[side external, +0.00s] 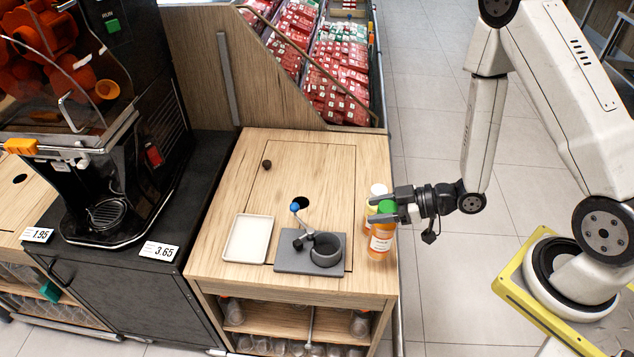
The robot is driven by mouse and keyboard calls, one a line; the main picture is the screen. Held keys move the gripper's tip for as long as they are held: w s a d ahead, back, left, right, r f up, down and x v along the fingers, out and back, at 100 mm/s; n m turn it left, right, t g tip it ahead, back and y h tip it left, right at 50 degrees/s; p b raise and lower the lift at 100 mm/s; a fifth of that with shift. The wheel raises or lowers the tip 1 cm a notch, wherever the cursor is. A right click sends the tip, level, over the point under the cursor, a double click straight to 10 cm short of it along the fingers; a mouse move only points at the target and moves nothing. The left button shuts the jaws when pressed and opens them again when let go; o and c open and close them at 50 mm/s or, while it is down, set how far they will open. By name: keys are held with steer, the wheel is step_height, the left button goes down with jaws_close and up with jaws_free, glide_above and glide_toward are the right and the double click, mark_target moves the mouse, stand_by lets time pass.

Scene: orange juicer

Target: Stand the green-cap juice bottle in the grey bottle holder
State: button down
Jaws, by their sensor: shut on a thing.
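The green-cap juice bottle (380,240) is upright, with orange juice and a label, at the right edge of the wooden counter. My gripper (385,207) reaches in from the right and is shut on it near the green cap. I cannot tell whether its base touches the counter. The grey bottle holder (325,250) is a round, open cup on a flat grey plate (290,262), just left of the bottle. The cup looks empty.
Another bottle with a pale cap (377,189) stands just behind the held one. A lever with a blue knob (295,207) rises beside the cup. A white tray (248,238) lies left of the plate. The counter's back (310,165) is mostly clear.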

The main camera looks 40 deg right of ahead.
steer(key=shift+w, duration=0.1)
stand_by(0.5)
steer(key=w+a+r, duration=0.4)
steer(key=w+a, duration=0.4)
steer(key=w, duration=0.1)
steer(key=shift+n+g+y, duration=0.3)
steer(key=shift+n+g, duration=0.1)
steer(key=shift+w+f, duration=0.15)
steer(key=shift+f, duration=4)
steer(key=shift+c, duration=0.6)
jaws_free()
